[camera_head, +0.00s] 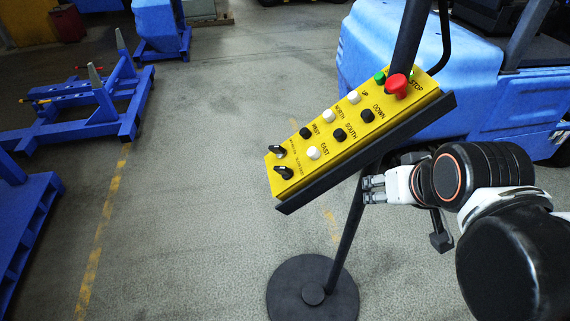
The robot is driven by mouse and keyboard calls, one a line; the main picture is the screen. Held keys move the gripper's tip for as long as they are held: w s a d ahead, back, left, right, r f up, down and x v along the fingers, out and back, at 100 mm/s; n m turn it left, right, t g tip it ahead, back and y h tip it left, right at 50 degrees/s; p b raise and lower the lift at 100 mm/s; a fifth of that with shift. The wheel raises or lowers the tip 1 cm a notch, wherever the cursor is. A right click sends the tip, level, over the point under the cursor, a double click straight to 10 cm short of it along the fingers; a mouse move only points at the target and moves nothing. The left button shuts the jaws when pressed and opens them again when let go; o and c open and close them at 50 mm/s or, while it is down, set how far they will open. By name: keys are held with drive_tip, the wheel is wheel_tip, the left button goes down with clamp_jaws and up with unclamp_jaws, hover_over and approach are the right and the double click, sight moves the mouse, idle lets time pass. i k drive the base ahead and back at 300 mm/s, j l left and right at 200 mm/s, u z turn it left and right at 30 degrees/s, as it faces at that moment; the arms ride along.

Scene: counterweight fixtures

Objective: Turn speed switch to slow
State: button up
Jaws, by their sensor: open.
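A yellow control panel (345,125) stands tilted on a black stand (347,235) with a round base. Two black rotary switches, an upper one (277,151) and a lower one (284,173), sit at its lower left end. Small lettering lies beside them, too small to read, so I cannot tell which is the speed switch or how it is set. My gripper (369,189) is open and empty, at the right of the stand pole and below the panel's lower edge. It is apart from both switches.
The panel also carries a red stop button (396,85), a green button and several black and white buttons. A blue vehicle (470,75) stands behind it at the right. Blue metal frames (80,105) stand at the left. The floor left of the panel is clear.

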sight(287, 173)
drive_tip(key=j+u, duration=0.3)
drive_tip(key=j, duration=1.05)
